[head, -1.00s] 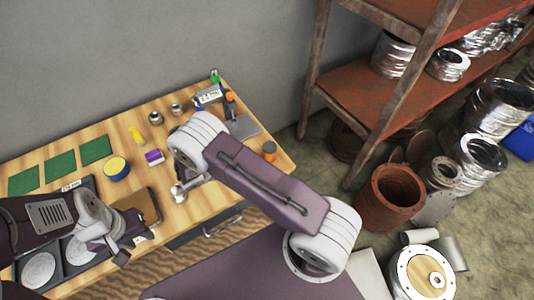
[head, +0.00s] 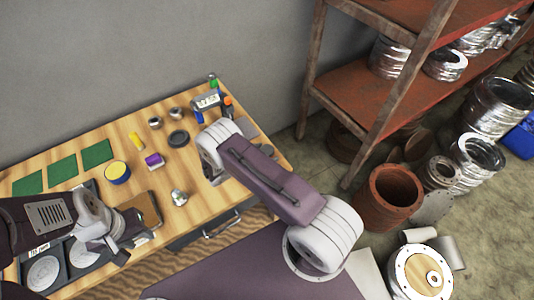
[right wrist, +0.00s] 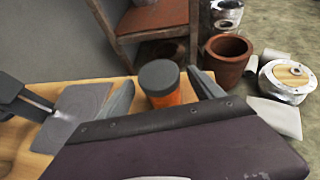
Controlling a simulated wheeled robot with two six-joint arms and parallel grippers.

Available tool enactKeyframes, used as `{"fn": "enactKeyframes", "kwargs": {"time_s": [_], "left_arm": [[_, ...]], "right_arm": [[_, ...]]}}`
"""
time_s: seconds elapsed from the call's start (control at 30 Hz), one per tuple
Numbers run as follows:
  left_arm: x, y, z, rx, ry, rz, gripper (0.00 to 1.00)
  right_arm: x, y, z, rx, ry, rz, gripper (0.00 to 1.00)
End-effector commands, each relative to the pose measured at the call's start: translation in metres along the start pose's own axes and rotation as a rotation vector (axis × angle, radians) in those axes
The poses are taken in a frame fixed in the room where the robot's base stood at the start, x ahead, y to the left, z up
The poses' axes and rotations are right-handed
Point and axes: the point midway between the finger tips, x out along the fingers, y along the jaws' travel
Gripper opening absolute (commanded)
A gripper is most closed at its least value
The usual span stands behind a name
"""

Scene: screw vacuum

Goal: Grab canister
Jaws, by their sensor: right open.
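The canister (right wrist: 161,84), orange with a dark grey cap, stands upright near the table's edge in the right wrist view. My right gripper (right wrist: 160,92) is open, with one finger on either side of the canister. I cannot tell whether the fingers touch it. In the head view the canister and the right gripper are hidden behind my right arm. My left gripper (head: 121,247) is at the lower left of the head view, over the near part of the table; its jaw opening is unclear.
The wooden table (head: 215,205) holds green cards (head: 62,170), a yellow-topped tin (head: 117,172), a purple box (head: 154,160), a dark disc (head: 178,138) and small metal parts. A grey plate (right wrist: 79,108) lies left of the canister. A rusty shelf (head: 365,95) and clay-coloured pot (head: 394,197) stand right.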

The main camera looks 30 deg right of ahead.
Motion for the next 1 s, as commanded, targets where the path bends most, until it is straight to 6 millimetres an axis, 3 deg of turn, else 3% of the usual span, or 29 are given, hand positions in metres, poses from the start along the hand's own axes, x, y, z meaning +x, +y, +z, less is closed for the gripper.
{"fn": "enactKeyframes", "kwargs": {"time_s": [0.17, 0.4, 0.73, 0.93, 1.0], "left_arm": [[0.001, 0.0, 0.0, 0.0, 0.0, 0.0, 0.36], [0.001, 0.0, 0.0, 0.0, 0.0, 0.0, 0.36], [0.002, 0.0, 0.0, 0.0, 0.0, 0.0, 0.36], [0.007, 0.0, 0.001, 0.0, 0.0, 0.0, 0.36], [0.007, 0.0, 0.001, 0.0, 0.0, 0.0, 0.36]], "right_arm": [[0.0, 0.0, -0.001, 0.0, 0.0, 0.0, 0.73], [0.0, 0.0, -0.001, 0.0, 0.0, 0.0, 0.07], [-0.003, 0.0, 0.005, 0.001, 0.0, 0.0, 0.07], [-0.017, 0.001, 0.035, 0.005, 0.0, 0.002, 0.07], [-0.028, -0.012, 0.041, -0.003, 0.001, 0.001, 0.07]]}}
